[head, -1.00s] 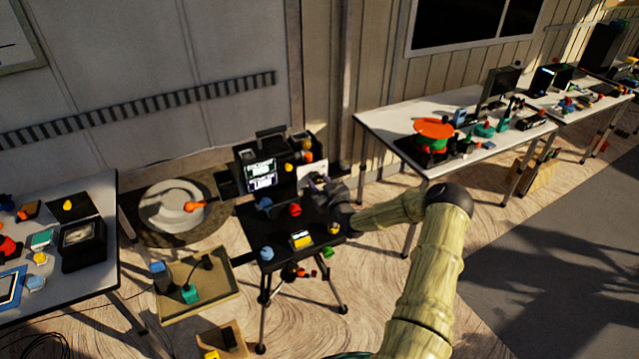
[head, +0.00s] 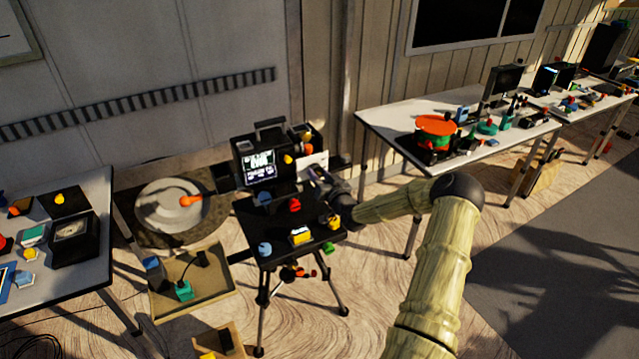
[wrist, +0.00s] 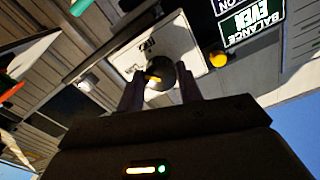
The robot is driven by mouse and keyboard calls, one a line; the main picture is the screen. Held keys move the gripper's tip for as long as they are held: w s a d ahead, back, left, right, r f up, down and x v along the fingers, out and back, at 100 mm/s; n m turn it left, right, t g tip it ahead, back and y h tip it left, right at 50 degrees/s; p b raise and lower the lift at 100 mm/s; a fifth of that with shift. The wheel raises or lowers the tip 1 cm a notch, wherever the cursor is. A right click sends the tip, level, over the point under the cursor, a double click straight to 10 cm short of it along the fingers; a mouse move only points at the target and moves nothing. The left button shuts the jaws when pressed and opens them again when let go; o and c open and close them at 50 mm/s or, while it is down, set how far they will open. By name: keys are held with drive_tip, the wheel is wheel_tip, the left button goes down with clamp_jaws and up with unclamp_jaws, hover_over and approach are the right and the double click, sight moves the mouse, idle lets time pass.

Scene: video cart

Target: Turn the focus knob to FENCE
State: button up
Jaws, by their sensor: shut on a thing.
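The focus knob (wrist: 160,74) is a dark round knob with a yellow pointer mark, on a white panel (wrist: 185,45) with a small black label too small to read. My gripper (wrist: 160,88) has one finger on each side of the knob and is shut on it. In the head view my gripper (head: 318,174) is at the white panel (head: 312,163) on the right of the black video unit (head: 245,150); the knob is hidden there. The lit screen (head: 259,167) shows text, and in the wrist view the screen (wrist: 250,22) reads BALANCE EVEN.
The black cart top (head: 280,230) below holds a red knob (head: 294,204), a blue knob (head: 264,249) and a yellow block (head: 301,236). A yellow knob (wrist: 218,59) sits close beside the panel. A table (head: 385,125) stands to the right.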

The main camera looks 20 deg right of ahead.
drive_tip(key=m+b, duration=0.3)
drive_tip(key=m, duration=0.1)
drive_tip(key=shift+f+m+b, duration=0.2)
drive_tip(key=shift+m+b, duration=0.1)
drive_tip(key=shift+b, duration=0.1)
drive_tip(key=m+b, duration=0.2)
drive_tip(key=m, duration=0.2)
drive_tip(key=shift+r, duration=0.2)
drive_tip(key=shift+m, duration=0.3)
drive_tip(key=o, duration=1)
drive_tip(key=s+b, duration=0.1)
drive_tip(key=s, duration=0.4)
drive_tip(key=s+b, duration=0.1)
drive_tip(key=s, duration=0.5)
drive_tip(key=s+b, duration=0.1)
drive_tip(key=s, duration=0.5)
drive_tip(key=shift+s+d+b, duration=0.25)
drive_tip(key=shift+b, duration=0.1)
